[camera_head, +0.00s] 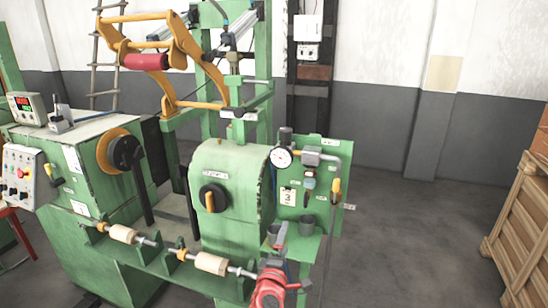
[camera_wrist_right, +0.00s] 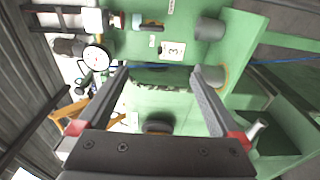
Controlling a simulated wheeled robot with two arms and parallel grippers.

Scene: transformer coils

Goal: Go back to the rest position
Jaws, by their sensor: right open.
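My right gripper (camera_head: 281,232) shows at the lower middle of the head view, above my red and grey wrist, in front of the green machine's small shelf. In the right wrist view the right gripper (camera_wrist_right: 160,74) has its two dark fingers spread wide, with nothing between them. The green machine surface lies beyond the fingers. One fingertip appears close to a grey cup (camera_wrist_right: 213,75); I cannot tell whether they touch. My left gripper is not in view.
The green winding machine (camera_head: 232,170) fills the left and middle. Its panel carries a pressure gauge (camera_head: 282,157), and another grey cup (camera_head: 307,224) stands on the shelf. A wooden crate (camera_head: 522,235) stands at the right. The floor (camera_head: 420,240) between is clear.

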